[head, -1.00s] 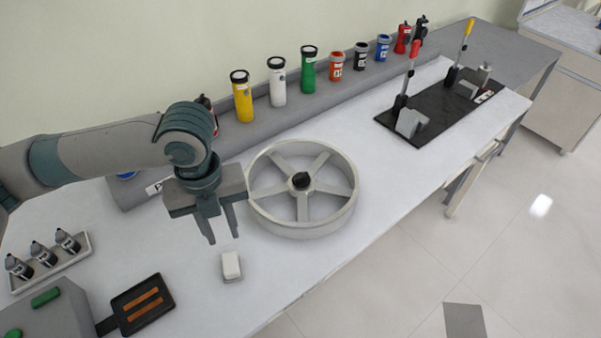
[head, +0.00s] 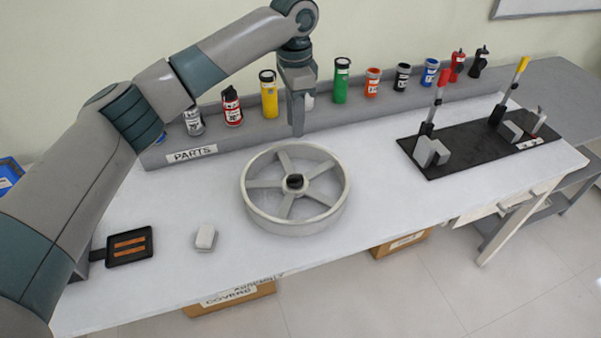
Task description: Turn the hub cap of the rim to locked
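The silver wheel rim (head: 300,222) lies flat on the white bench, its spokes facing up. The hub cap (head: 294,181) is a small black knob at the rim's centre; its lock marking is too small to read. My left gripper (head: 297,130) points down above the back part of the rim, apart from the hub cap. It is seen edge-on, its fingers overlapping, so its opening does not show. My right gripper is not in view.
Several bottles and cans line the back shelf, including a yellow one (head: 268,96) and a green one (head: 341,82). A white block (head: 205,238) and black tray (head: 130,247) lie left. A black board (head: 470,150) with levers is right.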

